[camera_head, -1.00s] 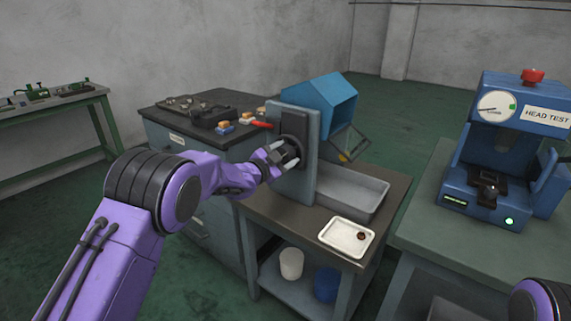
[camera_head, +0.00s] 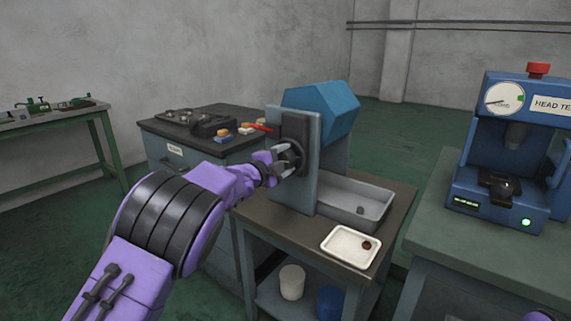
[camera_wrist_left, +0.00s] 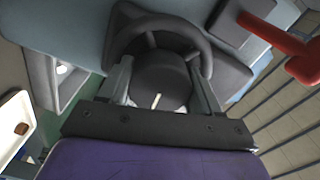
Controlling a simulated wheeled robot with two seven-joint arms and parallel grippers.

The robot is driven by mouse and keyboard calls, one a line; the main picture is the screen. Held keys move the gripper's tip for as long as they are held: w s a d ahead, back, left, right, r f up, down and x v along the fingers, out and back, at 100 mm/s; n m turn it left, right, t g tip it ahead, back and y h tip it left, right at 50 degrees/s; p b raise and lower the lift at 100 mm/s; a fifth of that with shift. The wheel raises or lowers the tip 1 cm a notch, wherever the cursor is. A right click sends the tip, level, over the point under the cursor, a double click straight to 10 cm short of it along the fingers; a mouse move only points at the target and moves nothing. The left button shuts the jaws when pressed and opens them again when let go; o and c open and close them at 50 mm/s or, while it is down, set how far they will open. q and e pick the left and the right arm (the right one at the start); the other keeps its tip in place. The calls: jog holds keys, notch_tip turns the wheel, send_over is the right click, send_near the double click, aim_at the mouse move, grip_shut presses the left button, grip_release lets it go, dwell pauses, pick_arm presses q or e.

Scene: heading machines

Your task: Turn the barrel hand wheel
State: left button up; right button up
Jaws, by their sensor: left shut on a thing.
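The dark hand wheel (camera_head: 299,153) sits on the grey upright plate (camera_head: 296,188) of the barrel machine. The blue faceted barrel (camera_head: 322,106) is behind that plate, its closed sides showing. My left gripper (camera_head: 281,160) is at the wheel, facing the plate. In the left wrist view, the fingers of the gripper (camera_wrist_left: 162,84) lie on either side of the round black hub of the wheel (camera_wrist_left: 158,24), inside its rim. It is shut on the wheel. My right gripper is out of view.
A grey tray (camera_head: 345,197) under the barrel holds a small grey item (camera_head: 361,210). A white tray (camera_head: 350,246) with a brown piece is at the bench front. A blue tester (camera_head: 507,150) stands right, across a gap.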

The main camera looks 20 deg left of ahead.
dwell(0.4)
pick_arm(q)
jog(key=o, duration=1)
jog(key=shift+o, duration=0.2)
jog(key=b+v, duration=0.1)
jog(key=v, duration=0.9)
jog(key=shift+s, duration=0.3)
